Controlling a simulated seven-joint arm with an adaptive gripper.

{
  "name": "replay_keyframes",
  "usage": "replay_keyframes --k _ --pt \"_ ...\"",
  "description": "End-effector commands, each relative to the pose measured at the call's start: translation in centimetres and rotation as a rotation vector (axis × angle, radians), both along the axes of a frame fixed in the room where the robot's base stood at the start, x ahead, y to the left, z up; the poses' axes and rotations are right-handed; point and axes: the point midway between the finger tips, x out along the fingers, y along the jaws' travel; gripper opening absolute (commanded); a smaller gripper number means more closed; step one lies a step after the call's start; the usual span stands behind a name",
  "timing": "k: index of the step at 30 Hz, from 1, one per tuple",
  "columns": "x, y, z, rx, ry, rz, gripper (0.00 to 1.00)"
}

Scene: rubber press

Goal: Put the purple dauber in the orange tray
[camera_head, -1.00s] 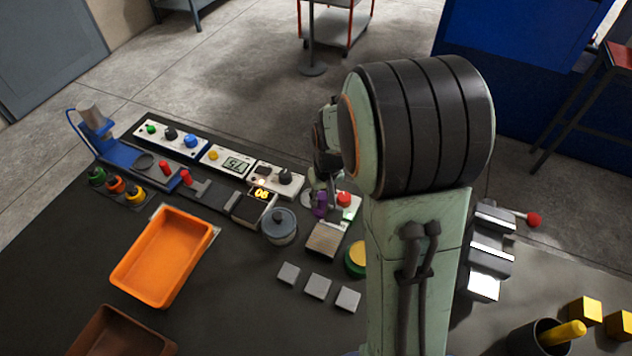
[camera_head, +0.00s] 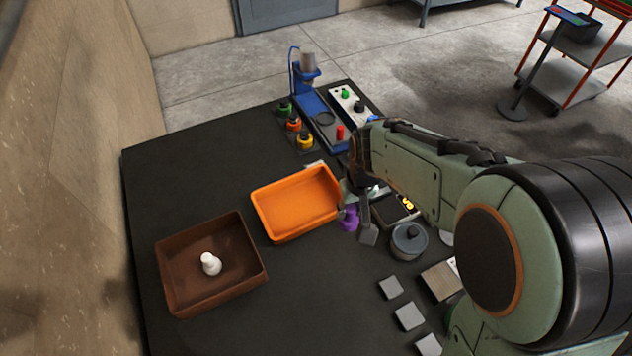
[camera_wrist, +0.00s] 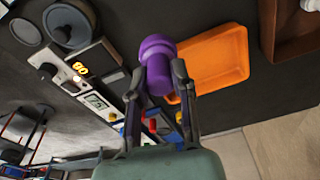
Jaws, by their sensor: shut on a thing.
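The purple dauber (camera_head: 349,217) is held in my gripper (camera_head: 360,208), just right of the orange tray in the head view. In the wrist view the purple dauber (camera_wrist: 157,60) sits between the two fingers of my gripper (camera_wrist: 160,78), which are shut on it. The orange tray (camera_head: 268,216) is empty and lies on the dark table. In the wrist view the orange tray (camera_wrist: 228,78) is beside and beyond the dauber, partly hidden by a finger. I cannot tell the dauber's exact height above the table.
A brown tray (camera_head: 178,303) holding a white piece (camera_head: 210,263) stands left of the orange tray. A grey lidded pot (camera_head: 408,246) and several grey blocks (camera_head: 409,316) are to the right. Coloured daubers (camera_head: 293,124) and a blue stand (camera_head: 308,72) are behind. The table's left front is clear.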

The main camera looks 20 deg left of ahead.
Motion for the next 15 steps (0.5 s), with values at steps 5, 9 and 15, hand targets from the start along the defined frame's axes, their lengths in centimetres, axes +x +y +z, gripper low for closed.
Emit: replay_keyframes --k 5,9,15 --pt "-2.3 4.2 -0.4 0.000 0.008 0.133 0.00" --pt "-2.0 5.8 -1.0 -0.001 0.011 0.162 0.00" --pt "2.2 8.8 -3.4 -0.001 0.011 0.162 0.00"
